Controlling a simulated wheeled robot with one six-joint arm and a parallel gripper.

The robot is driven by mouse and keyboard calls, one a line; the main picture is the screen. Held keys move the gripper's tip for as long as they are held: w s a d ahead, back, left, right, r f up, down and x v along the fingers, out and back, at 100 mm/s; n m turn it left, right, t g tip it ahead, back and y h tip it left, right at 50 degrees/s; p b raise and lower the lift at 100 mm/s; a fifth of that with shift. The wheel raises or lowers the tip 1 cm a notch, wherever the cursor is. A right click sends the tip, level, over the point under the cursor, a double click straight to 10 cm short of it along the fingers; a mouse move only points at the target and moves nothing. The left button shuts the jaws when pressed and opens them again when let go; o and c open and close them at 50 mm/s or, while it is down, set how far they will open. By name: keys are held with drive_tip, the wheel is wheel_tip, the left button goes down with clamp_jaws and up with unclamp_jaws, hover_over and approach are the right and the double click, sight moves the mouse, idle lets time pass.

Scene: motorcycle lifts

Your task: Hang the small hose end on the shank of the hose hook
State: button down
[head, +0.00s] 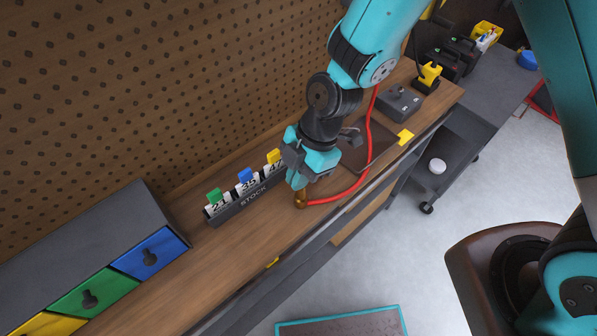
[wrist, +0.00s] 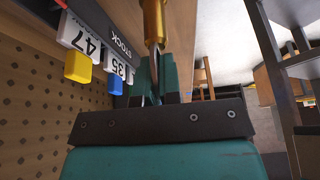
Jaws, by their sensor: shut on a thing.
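The small hose end (head: 300,200) is a brass fitting on a red hose (head: 340,194). My gripper (head: 302,184) is shut on it, above the wooden bench near the stock rack. In the wrist view the brass fitting (wrist: 152,22) sticks out beyond the jaws of my gripper (wrist: 157,78). In the head view the hose runs right from the fitting, then curves up behind my arm. I cannot make out the hose hook or its shank in either view; my arm covers part of the bench.
A black STOCK rack (head: 253,200) with numbered cards and coloured tabs stands just left of my gripper. Coloured drawers (head: 150,252) sit at the lower left. A pegboard (head: 150,90) rises behind the bench (head: 225,250). A grey box (head: 398,103) stands farther right.

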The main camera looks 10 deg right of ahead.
drive_tip(key=shift+f, duration=0.2)
drive_tip(key=c, duration=1.3)
unclamp_jaws()
